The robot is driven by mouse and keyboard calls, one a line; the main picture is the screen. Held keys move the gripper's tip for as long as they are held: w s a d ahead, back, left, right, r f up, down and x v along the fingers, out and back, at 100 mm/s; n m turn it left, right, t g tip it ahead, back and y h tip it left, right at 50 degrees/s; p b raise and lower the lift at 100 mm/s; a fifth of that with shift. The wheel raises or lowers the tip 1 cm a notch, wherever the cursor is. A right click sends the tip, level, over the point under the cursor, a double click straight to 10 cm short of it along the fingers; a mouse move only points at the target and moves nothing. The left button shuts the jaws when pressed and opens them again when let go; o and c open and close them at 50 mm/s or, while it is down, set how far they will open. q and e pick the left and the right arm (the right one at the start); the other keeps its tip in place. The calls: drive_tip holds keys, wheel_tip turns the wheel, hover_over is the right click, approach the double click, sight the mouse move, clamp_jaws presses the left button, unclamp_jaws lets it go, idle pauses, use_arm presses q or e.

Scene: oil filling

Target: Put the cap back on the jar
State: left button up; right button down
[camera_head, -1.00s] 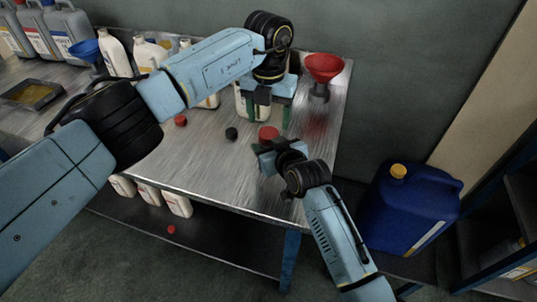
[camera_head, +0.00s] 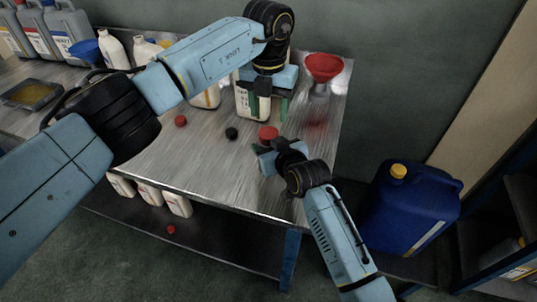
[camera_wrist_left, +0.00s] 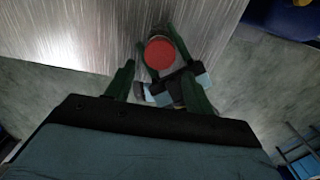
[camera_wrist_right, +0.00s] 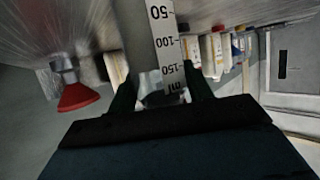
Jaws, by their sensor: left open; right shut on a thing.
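My right gripper (camera_head: 267,148) is shut on a measuring jar (camera_wrist_right: 167,45) with a scale in ml, standing low over the table's right part. Its round red top (camera_head: 268,132) shows from above in the left wrist view (camera_wrist_left: 160,53); I cannot tell whether it is a lid or contents. My left gripper (camera_head: 264,100) is open and empty, above and behind the jar, in front of a white jug (camera_head: 250,110). A red cap (camera_head: 180,121) and a black cap (camera_head: 231,133) lie on the table to the left. I cannot tell which cap belongs to which container.
A red funnel (camera_head: 324,68) stands at the table's back right corner. White bottles (camera_head: 113,50), a blue funnel (camera_head: 86,50) and a tray (camera_head: 31,95) are at the left. A blue canister (camera_head: 410,215) stands right of the table. The front middle of the table (camera_head: 215,165) is clear.

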sight(269, 133)
use_arm(q)
wheel_tip(269, 133, down, 7)
drive_tip(key=shift+r, duration=0.15)
drive_tip(key=shift+c, duration=0.2)
drive_tip(key=c, duration=0.7)
drive_tip(key=o, duration=1)
drive_tip(key=shift+r, duration=2.3)
drive_tip(key=o, duration=0.6)
drive_tip(key=shift+c, duration=0.2)
